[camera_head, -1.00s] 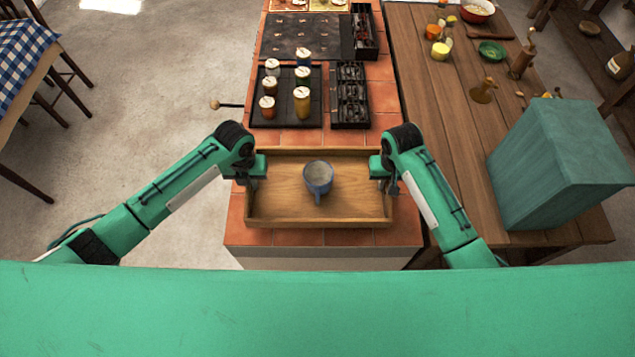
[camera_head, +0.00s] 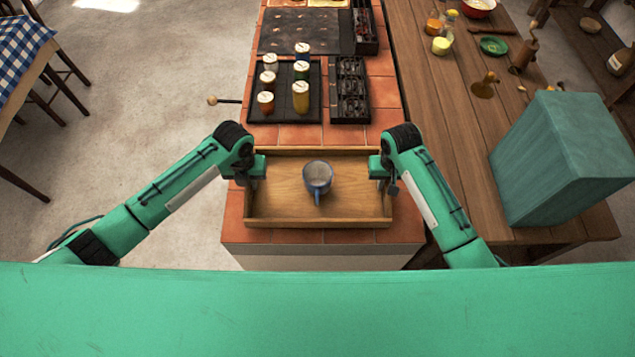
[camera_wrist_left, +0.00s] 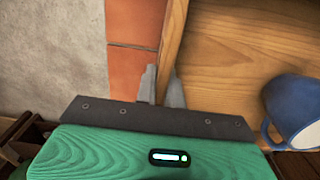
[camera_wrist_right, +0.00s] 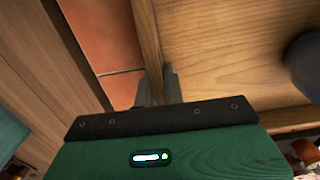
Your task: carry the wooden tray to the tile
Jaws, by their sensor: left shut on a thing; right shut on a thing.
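The wooden tray (camera_head: 345,222) is a shallow rectangular box over the near end of the terracotta-tiled counter (camera_head: 300,236). I cannot tell whether it touches the tiles. A blue mug (camera_head: 318,178) stands upright in it, near the middle. My left gripper (camera_head: 257,180) is shut on the tray's left wall; the left wrist view (camera_wrist_left: 162,88) shows its fingers on both sides of that wall. My right gripper (camera_head: 382,182) is shut on the right wall, also seen in the right wrist view (camera_wrist_right: 158,88). Which tile the task means is not clear.
Behind the tray, a black tray (camera_head: 284,118) holds several lidded jars, beside a dark rack (camera_head: 349,92). A handle (camera_head: 225,101) sticks out left of the counter. At the right, a wooden table (camera_head: 440,90) carries a large green box (camera_head: 560,165).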

